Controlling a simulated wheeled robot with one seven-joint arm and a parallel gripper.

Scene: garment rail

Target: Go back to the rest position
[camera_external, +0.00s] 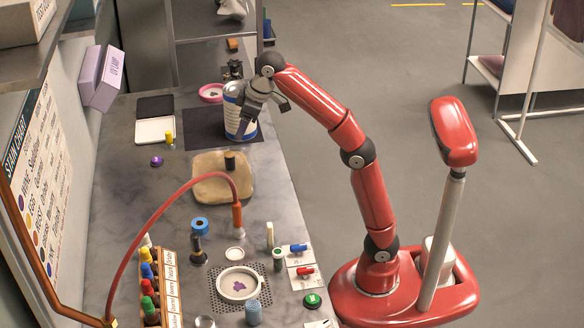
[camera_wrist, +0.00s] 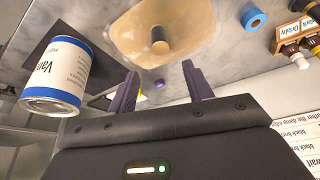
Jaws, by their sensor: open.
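My gripper (camera_external: 264,115) is at the end of my red arm, raised over the near edge of the grey worktop (camera_external: 190,190). In the external view it partly covers a white and blue can (camera_external: 238,126). In the wrist view the two fingers of my gripper (camera_wrist: 160,88) stand apart with nothing held between them. The can (camera_wrist: 57,78) is left of the fingers there, apart from them. A tan pad (camera_external: 209,188) with a dark cylinder (camera_external: 230,161) on it lies on the worktop; the pad also shows at the top of the wrist view (camera_wrist: 135,30).
A hose (camera_external: 148,222) arches over the worktop's front part. A rack of small bottles (camera_external: 167,290), a blue tape roll (camera_external: 200,225), a white dish (camera_external: 238,284) and markers (camera_external: 300,271) crowd that end. A garment rail (camera_external: 531,75) stands at right. The floor between is clear.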

